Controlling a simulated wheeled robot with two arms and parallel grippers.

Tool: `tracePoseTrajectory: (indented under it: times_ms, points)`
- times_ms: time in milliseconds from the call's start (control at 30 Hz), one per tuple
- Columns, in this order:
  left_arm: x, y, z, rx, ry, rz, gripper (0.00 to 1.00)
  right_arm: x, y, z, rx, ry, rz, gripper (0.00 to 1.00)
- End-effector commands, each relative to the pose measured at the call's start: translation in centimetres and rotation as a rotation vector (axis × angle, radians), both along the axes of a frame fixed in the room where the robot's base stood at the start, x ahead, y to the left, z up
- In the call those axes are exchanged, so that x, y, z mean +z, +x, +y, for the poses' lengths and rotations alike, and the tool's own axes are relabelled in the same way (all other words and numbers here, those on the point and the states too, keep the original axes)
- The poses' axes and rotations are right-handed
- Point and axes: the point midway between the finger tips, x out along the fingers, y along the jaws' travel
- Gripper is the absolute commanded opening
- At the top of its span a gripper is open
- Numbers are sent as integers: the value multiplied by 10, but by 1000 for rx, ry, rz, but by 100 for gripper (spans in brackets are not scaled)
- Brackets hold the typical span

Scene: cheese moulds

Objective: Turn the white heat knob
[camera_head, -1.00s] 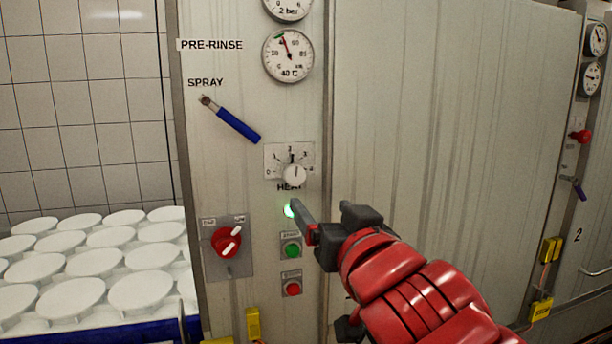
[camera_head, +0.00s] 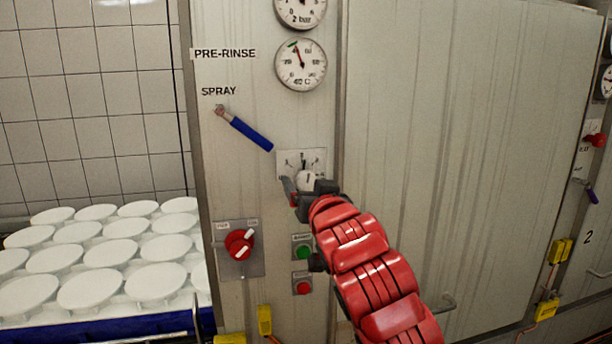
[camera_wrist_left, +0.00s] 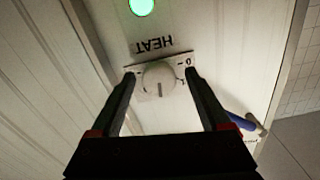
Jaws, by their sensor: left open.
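The white heat knob (camera_head: 307,178) is round with a pointer mark, on a small scale plate (camera_head: 290,158) on the grey panel. My left gripper (camera_head: 304,185) is open, with its two dark fingers at the knob, one to each side in the picture. In the left wrist view the knob (camera_wrist_left: 158,78) shows between the open fingertips (camera_wrist_left: 161,74), with a gap on both sides. The HEAT label (camera_wrist_left: 153,46) shows upside down there. I cannot tell how far the fingertips are from the panel. The gripper hides the label and the lamp in the head view.
Above are two gauges (camera_head: 300,64) and the blue spray lever (camera_head: 245,131). Below are a red rotary switch (camera_head: 239,243), a green button (camera_head: 303,252) and a red button (camera_head: 303,288). White moulds (camera_head: 88,255) stand at the left.

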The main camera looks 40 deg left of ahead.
Motion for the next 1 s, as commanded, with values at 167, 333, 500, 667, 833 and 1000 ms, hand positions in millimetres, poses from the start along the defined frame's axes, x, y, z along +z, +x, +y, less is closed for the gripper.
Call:
tracePoseTrajectory:
  times_ms: [167,333,500,667,833,1000]
  points:
    - [0,10,11,0,1,3,80,6,0,0,0,0,0,81]
    - [-1,13,13,-2,0,2,80,6,0,0,0,0,0,81]
    - [-1,12,13,-2,0,2,80,6,0,0,0,0,0,81]
    - [-1,12,13,-2,0,2,53,6,0,0,0,0,0,81]
    - [-1,12,13,-2,0,1,23,6,0,0,0,0,0,81]
    - [-1,12,13,-1,1,1,0,6,0,0,0,0,0,81]
